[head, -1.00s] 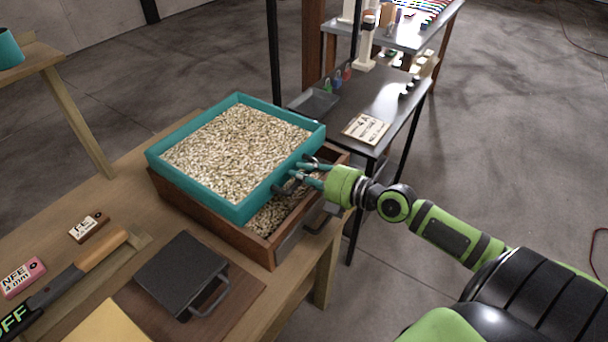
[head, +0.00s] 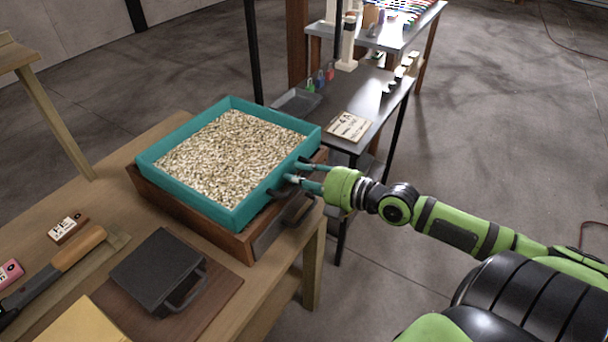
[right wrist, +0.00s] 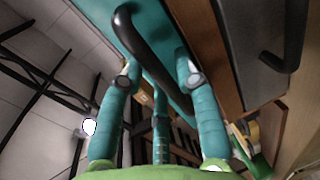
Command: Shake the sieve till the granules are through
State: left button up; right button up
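The sieve (head: 163,183) is a teal rectangular frame with a broad bed of pale granules (head: 230,155) in it. It sits over a brown wooden box (head: 190,218), covering most of it. The sieve's dark curved handle (head: 279,188) is on its right side. My right gripper (head: 294,172) reaches in from the right with teal fingers around this handle. In the right wrist view the handle (right wrist: 145,50) runs between the fingers (right wrist: 158,62), which close in on it. The inside of the box is hidden. My left gripper is out of view.
The box has a dark handle (head: 298,212) close below my gripper. A black lidded plate with a handle (head: 157,268) lies in front on the wooden table (head: 100,200). A wooden-handled tool (head: 78,248) lies at left. A dark metal table (head: 375,100) stands behind.

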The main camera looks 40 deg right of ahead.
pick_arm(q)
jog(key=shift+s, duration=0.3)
pick_arm(e)
jog(key=v, duration=0.7)
jog(key=shift+s, duration=0.25)
jog(key=shift+d, duration=0.1)
